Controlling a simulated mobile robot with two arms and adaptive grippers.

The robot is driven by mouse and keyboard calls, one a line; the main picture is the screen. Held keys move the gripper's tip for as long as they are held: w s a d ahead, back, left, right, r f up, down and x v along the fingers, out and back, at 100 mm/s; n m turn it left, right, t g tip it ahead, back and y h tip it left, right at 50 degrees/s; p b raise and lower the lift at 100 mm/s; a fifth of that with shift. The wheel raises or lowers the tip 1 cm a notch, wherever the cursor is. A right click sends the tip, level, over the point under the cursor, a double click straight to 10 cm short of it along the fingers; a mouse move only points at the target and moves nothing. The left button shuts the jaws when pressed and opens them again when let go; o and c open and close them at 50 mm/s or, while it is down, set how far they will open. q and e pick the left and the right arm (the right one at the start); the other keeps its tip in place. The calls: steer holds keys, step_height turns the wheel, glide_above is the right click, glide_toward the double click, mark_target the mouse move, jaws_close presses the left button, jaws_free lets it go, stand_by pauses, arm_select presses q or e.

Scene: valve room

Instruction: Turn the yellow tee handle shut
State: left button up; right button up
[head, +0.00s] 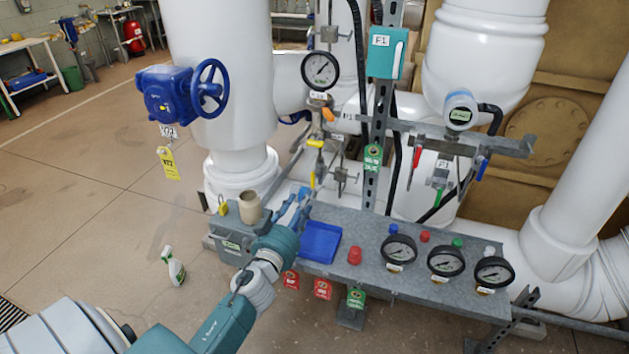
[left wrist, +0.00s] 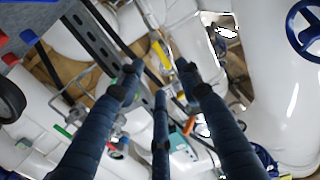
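A short yellow bar (head: 315,143), which looks like the tee handle, sits across the thin vertical pipework below the round gauge, in the middle of the head view. A second narrow yellow piece (head: 313,180) hangs upright just below it; I cannot tell whether they are one part. In the left wrist view a yellow bar (left wrist: 159,50) shows just beyond the fingertips. My left gripper (head: 296,203) has its blue fingers spread and empty, below and left of the yellow parts, apart from them. The fingers also show apart in the left wrist view (left wrist: 160,77). My right gripper is out of view.
A blue handwheel (head: 209,88) stands out at left. A perforated post (head: 378,150) rises right of the yellow parts.

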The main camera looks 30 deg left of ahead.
mark_target(313, 182)
arm_select(q)
steer(key=x, duration=1)
steer(key=shift+w, duration=0.4)
jaws_close()
